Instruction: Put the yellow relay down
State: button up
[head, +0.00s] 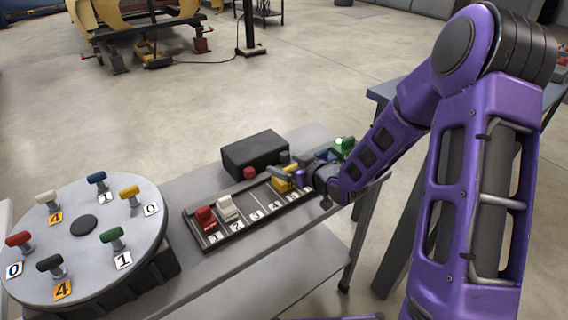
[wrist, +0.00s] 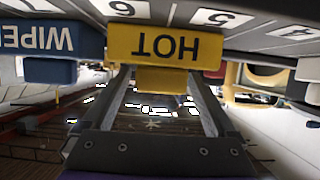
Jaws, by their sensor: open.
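The yellow relay (head: 284,180) stands on the numbered tray (head: 240,235), at the tray's far right part. In the wrist view the yellow relay (wrist: 165,45) reads HOT upside down, below labels 6 and 5, which are also upside down. Its narrower yellow grip lies between the two fingers of my gripper (wrist: 160,85). The fingers are spread, with a gap showing beside the grip. In the head view my gripper (head: 308,178) is at the relay and partly hides it. I cannot tell its exact slot.
A blue relay marked WIPER (wrist: 50,40) is beside the yellow one. A red relay (head: 206,218) and white relay (head: 228,208) stand at the tray's left. A green piece (head: 344,146) and black box (head: 254,152) are behind. A round table (head: 85,235) with coloured knobs stands left.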

jog(key=p+v, duration=0.1)
jog(key=v, duration=0.9)
jog(key=shift+s+d+r, duration=0.15)
jog(key=shift+s+d, duration=0.05)
jog(key=shift+s, duration=0.1)
jog(key=shift+s, duration=0.1)
